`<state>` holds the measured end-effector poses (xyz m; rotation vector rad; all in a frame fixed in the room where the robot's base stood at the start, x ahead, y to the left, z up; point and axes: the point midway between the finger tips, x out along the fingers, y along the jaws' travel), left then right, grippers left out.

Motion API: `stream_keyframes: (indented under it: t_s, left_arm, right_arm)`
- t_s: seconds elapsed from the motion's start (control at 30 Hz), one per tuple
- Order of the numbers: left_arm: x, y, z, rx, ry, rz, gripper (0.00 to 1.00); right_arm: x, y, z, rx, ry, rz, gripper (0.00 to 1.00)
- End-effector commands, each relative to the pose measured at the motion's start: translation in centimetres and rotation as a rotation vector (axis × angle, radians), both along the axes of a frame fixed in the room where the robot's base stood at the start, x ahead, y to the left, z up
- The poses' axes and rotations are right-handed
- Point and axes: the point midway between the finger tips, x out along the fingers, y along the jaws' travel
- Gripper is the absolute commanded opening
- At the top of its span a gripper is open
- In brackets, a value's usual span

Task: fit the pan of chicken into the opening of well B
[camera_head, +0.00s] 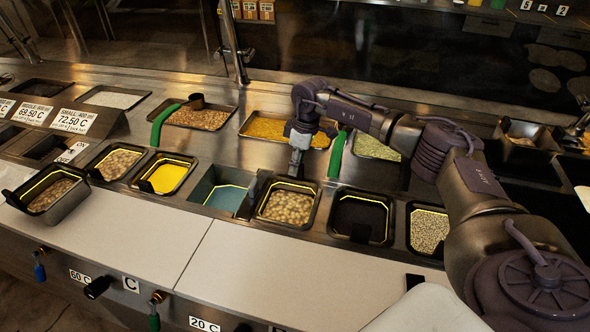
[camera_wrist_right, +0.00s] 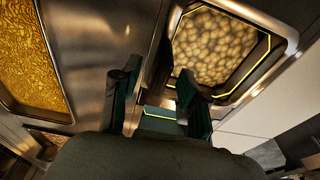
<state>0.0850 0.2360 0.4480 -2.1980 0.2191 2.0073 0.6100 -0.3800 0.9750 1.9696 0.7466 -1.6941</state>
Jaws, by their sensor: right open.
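A dark-rimmed pan of pale, chunky food, which looks like the chicken (camera_head: 287,209), sits in the front row of the counter. It also shows in the right wrist view (camera_wrist_right: 215,48). To its left is an uncovered opening (camera_head: 222,194) with a teal interior; no letter B is readable, so I cannot tell if it is well B. My right gripper (camera_head: 297,165) is above the far left part of the pan. Its two dark fingers (camera_wrist_right: 158,100) are apart with nothing held between them, close to the pan's corner. My left gripper is not in view.
A tilted pan of similar food (camera_head: 50,195) rests on the white ledge (camera_head: 255,262) at the left. A yellow-filled pan (camera_head: 167,178) and a dark, empty-looking pan (camera_head: 360,217) flank the opening and chunky pan. Green handles (camera_head: 337,155) stand up behind. The ledge's middle is clear.

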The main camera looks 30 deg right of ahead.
Motion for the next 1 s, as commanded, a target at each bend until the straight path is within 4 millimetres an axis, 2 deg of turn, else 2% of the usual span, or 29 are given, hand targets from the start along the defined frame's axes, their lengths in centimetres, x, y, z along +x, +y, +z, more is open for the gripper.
stream_keyframes:
  t_s: [0.03, 0.2, 0.4, 0.6, 1.0]
  left_arm:
    - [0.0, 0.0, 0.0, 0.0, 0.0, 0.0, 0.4]
    - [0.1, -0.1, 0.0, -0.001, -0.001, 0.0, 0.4]
    - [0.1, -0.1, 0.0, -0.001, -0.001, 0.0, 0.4]
    - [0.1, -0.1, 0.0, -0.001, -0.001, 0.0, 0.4]
    - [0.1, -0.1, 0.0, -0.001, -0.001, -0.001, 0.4]
  right_arm:
    - [0.0, -0.2, 1.3, 0.0, -0.005, 0.0, 0.44]
    - [-0.4, -0.6, 4.9, 0.0, -0.004, 0.0, 0.44]
    - [-0.8, -0.9, 7.8, 0.001, -0.002, 0.0, 0.44]
    - [-0.9, -1.0, 8.7, 0.001, -0.001, 0.001, 0.44]
    - [-0.9, -1.0, 8.7, 0.001, -0.001, 0.001, 0.44]
